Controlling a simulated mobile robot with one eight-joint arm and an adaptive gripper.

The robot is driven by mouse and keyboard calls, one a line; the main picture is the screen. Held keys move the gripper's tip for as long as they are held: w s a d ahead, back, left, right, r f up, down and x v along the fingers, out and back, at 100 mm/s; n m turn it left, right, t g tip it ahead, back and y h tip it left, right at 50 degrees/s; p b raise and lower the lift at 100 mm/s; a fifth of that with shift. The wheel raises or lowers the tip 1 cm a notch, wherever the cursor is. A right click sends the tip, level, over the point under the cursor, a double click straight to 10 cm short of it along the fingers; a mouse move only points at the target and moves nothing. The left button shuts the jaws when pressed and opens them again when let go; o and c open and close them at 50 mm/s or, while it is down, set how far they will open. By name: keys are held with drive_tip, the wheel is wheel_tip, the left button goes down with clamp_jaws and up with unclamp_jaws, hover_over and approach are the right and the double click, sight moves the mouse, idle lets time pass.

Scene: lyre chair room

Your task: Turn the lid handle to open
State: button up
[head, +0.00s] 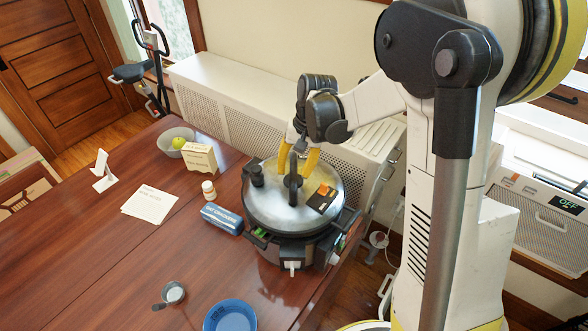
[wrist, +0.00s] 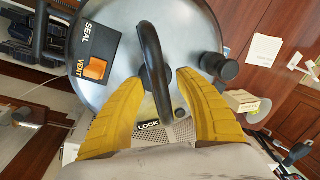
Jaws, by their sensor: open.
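A large pressure cooker (head: 285,250) stands on the wooden table near its right edge. Its round metal lid (head: 272,212) is on top and also fills much of the wrist view (wrist: 105,75). A dark, arched lid handle (head: 292,184) rises from the lid's middle; in the wrist view the handle (wrist: 153,60) runs between my fingers. My gripper (head: 298,160) has yellow fingers pointing down at the handle. In the wrist view my gripper (wrist: 160,85) is open, with one finger on each side of the handle and gaps visible. A LOCK label (wrist: 149,126) shows near the lid's rim.
A black SEAL/VENT plate with an orange knob (head: 323,197) and a dark valve (head: 257,175) sit on the lid. A blue box (head: 222,218), small bottle (head: 209,190), tea box (head: 200,157) and bowl (head: 170,135) stand left of the cooker. A blue plate (head: 230,316) lies in front.

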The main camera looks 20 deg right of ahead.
clamp_jaws()
drive_tip(key=m+b, duration=0.1)
drive_tip(key=m, duration=0.2)
drive_tip(key=shift+a, duration=0.1)
drive_tip(key=shift+m+t+h+b, duration=0.3)
drive_tip(key=shift+m+t+b, duration=0.25)
drive_tip(key=shift+m, duration=1.25)
drive_tip(key=shift+o, duration=0.2)
unclamp_jaws()
drive_tip(key=shift+w+a, duration=0.1)
